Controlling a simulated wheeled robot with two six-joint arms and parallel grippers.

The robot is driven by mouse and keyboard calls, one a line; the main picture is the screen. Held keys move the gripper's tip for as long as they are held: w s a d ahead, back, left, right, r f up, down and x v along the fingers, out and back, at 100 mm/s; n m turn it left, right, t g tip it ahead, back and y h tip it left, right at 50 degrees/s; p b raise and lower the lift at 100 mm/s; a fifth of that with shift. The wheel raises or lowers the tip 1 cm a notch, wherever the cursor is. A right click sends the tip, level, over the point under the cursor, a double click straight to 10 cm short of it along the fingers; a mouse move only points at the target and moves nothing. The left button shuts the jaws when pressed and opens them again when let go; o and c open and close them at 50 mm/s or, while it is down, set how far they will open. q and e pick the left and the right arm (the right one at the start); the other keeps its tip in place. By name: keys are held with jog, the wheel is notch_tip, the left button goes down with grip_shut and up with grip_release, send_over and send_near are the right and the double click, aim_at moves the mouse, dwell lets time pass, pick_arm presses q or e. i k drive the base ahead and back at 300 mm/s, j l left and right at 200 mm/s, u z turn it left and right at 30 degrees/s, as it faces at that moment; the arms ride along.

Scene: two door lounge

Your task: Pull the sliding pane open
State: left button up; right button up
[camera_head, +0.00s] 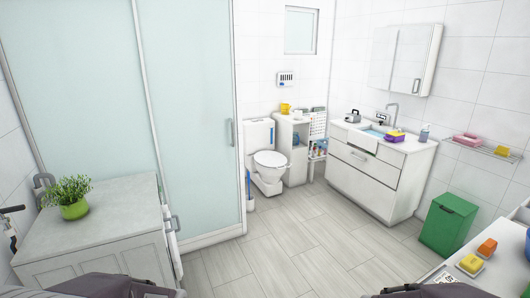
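A frosted, pale blue-green sliding pane (190,90) stands upright in a light frame left of the middle, with a grey vertical handle (231,132) near its right edge. A second frosted pane (70,75) stands to its left, past a vertical frame bar. I cannot tell which panes slide. Dark parts of my arms show at the bottom left and bottom right edges. Neither gripper's fingertips can be made out, and nothing of mine touches the panes.
A white cabinet (100,255) with a green potted plant (70,197) stands in front of the left pane. A toilet (268,165), sink unit (372,170) and green bin (448,223) stand beyond. The wood-look floor (290,245) in the middle is clear.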

aim_at(186, 47)
jog(key=i, duration=2.05)
